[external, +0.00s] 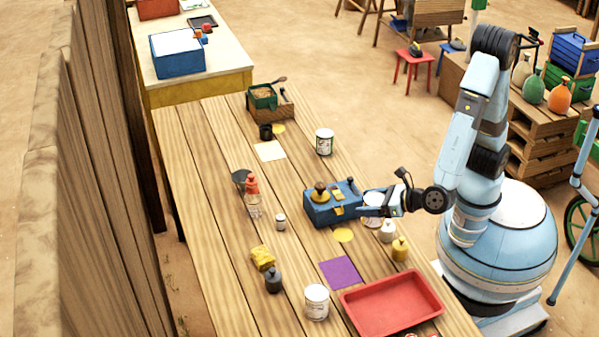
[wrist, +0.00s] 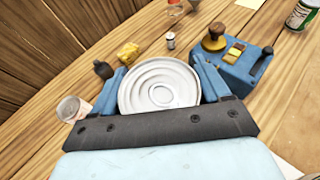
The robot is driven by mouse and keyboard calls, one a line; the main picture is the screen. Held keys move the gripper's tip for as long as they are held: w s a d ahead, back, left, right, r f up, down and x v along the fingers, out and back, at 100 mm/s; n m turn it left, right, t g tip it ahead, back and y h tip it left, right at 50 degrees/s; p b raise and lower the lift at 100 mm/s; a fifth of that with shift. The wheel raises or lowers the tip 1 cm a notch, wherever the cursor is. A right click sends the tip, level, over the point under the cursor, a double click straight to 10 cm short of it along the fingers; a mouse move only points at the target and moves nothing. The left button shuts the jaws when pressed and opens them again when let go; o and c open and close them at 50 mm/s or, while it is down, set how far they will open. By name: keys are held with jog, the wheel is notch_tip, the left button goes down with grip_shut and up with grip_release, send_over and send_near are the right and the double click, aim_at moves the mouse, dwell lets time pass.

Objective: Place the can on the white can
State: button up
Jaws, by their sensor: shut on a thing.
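My gripper (external: 367,205) is shut on a can (external: 374,199) beside the blue scale box. In the wrist view the can's round white ringed end (wrist: 160,85) fills the space between the fingers of my gripper (wrist: 160,76). I cannot tell whether it is clear of the table. A white can (external: 316,302) stands upright near the table's front, left of the red tray; it also shows at the left of the wrist view (wrist: 72,109). A white can with a green label (external: 324,142) stands farther back, and in the wrist view (wrist: 300,14) at the top right.
The blue scale box (external: 331,207) is close to my gripper. A red tray (external: 392,304), purple square (external: 340,272), yellow block (external: 263,257), dark weight (external: 273,281), yellow weight (external: 400,249) and clear bottle with red top (external: 252,196) surround the middle. The table's left strip is mostly clear.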

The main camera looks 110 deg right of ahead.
jog(key=w+a+r, duration=0.7)
jog(key=w+a, duration=0.2)
jog(key=a, duration=0.1)
send_over(311, 290)
jog(key=shift+f, duration=6.55)
jog(key=o, duration=1.3)
jog(key=shift+f+g, duration=0.1)
jog(key=shift+g, duration=0.2)
jog(key=v, duration=1.2)
